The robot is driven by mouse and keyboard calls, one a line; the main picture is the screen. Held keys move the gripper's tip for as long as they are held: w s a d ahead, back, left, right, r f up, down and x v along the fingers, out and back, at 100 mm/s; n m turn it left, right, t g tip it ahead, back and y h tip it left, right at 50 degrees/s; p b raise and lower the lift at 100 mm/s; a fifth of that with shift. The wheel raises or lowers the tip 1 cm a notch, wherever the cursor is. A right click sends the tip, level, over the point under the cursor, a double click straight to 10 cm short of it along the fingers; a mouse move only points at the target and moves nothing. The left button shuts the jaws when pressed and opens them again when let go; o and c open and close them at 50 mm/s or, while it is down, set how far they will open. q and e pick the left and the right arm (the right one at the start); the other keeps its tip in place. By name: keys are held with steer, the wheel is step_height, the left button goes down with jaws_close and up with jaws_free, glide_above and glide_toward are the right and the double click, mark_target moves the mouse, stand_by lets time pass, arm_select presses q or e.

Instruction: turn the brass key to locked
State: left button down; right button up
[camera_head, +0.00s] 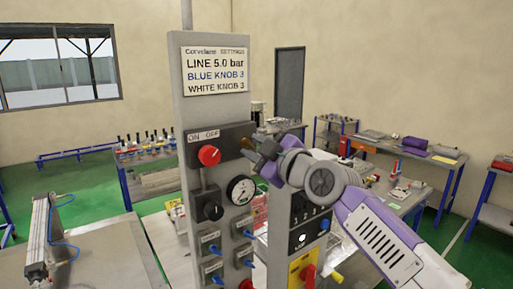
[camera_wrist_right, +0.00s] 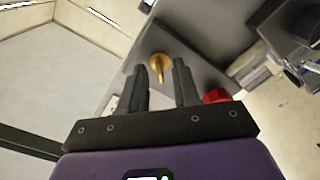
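The brass key (camera_wrist_right: 158,66) sticks out of the dark switch box on the grey panel (camera_head: 183,105). In the wrist view it shows just ahead of and between the fingertips of my right gripper (camera_wrist_right: 162,68), which is open. The fingers stand on either side of the key's line with gaps, so it is not gripped. In the head view the right gripper (camera_head: 258,151) is at the right edge of the switch box (camera_head: 228,138), and a small brass bit of the key (camera_head: 246,143) shows at the fingertips. The ON/OFF label is on this box. My left gripper is out of view.
A red knob (camera_head: 209,155) is on the same box, left of the gripper. A gauge (camera_head: 240,190), a black knob (camera_head: 210,207) and several small valves with blue handles sit below. A second panel (camera_head: 305,240) stands lower right, behind my right arm.

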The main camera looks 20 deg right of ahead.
jaws_close()
steer(key=m, duration=0.7)
steer(key=shift+m, duration=0.3)
steer(key=m+p, duration=0.1)
steer(key=m, duration=0.4)
steer(key=shift+d+m+p, duration=0.1)
steer(key=shift+m+p, duration=0.7)
steer(key=shift+m, duration=1.9)
steer(key=shift+o, duration=0.3)
jaws_free()
